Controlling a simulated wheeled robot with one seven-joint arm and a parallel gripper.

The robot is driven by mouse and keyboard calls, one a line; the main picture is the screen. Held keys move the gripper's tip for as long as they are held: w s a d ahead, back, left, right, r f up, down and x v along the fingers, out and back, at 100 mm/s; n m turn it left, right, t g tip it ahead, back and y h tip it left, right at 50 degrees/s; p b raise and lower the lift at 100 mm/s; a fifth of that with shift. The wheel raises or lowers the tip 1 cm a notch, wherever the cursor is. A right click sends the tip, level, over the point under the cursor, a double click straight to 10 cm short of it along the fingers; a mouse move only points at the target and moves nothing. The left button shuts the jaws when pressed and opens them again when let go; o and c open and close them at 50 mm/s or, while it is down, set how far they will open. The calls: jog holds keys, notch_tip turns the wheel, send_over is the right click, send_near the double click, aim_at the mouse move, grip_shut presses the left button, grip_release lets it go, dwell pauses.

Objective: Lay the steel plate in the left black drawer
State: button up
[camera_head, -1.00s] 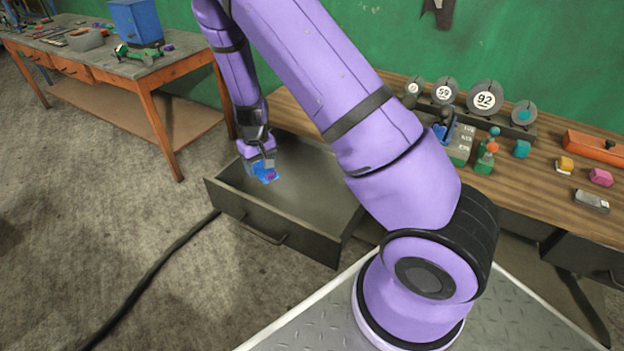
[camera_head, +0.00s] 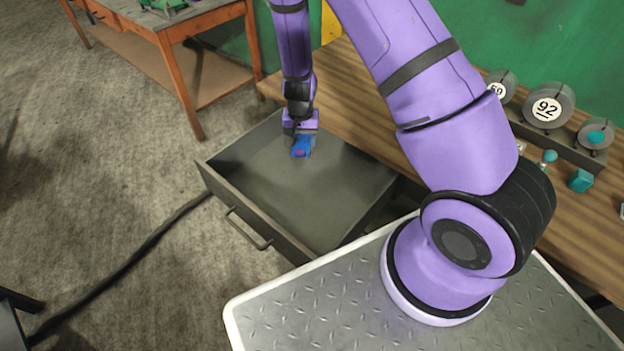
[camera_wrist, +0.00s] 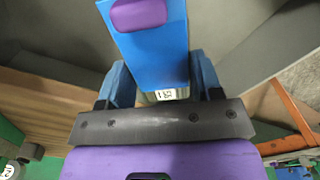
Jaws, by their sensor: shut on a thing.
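The left black drawer (camera_head: 226,200) is pulled open below the wooden bench and looks empty. My gripper (camera_head: 301,148) points down over its back part, near the bench edge. Whether it is inside the drawer or above the rim I cannot tell.
The wooden bench (camera_head: 370,115) runs behind the drawer, with round numbered weights (camera_head: 547,107) and a teal block (camera_head: 581,180) at right. An orange-legged table (camera_head: 195,75) stands back left. A dark cable (camera_head: 130,265) lies on the floor.

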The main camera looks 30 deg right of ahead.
aim_at(299, 192)
jog(key=shift+s+a+f+m, duration=0.75)
jog(key=shift+f+m, duration=0.55)
jog(key=shift+f, duration=1.25)
jog(key=shift+s+a+f+m, duration=0.55)
jog(key=shift+s+f+m, duration=0.55)
jog(key=shift+f, duration=1.45)
jog(key=shift+s+a+f+m, duration=0.65)
jog(key=shift+f+m, duration=0.85)
jog(key=shift+f, duration=1.05)
jog(key=shift+f, duration=0.1)
jog(key=o, duration=1.4)
jog(key=shift+c, duration=0.2)
